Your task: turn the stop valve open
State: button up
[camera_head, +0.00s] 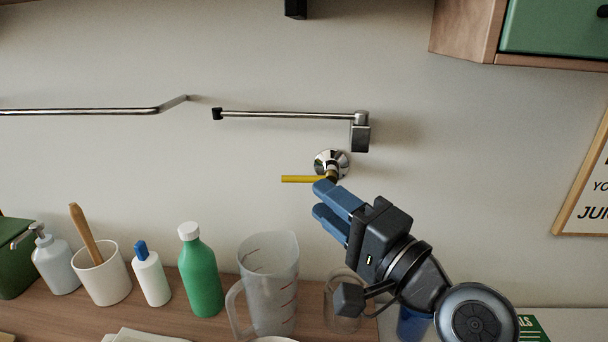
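The stop valve (333,163) is mounted on the wall, with a round chrome flange. Its yellow lever (300,179) lies level and points left from the valve body. My gripper (319,198) has blue fingers and comes in from the lower right. A gap shows between the fingers, and nothing is seen in it. The upper fingertip overlaps the lower part of the valve, near the lever's right end. I cannot tell whether it touches. The tip hides part of the valve's lower end.
A metal swing arm (290,114) is fixed just above the valve, and a rail (80,111) is at left. Below stand a clear measuring jug (268,285), a green bottle (199,275), a white bottle (151,280) and a cup (104,278). The wall left of the lever is clear.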

aim_at(296, 180)
jog(key=p+x, duration=0.1)
jog(key=x, duration=0.6)
jog(key=shift+w+a, duration=0.2)
jog(key=shift+a, duration=0.05)
grip_shut()
dwell(0.4)
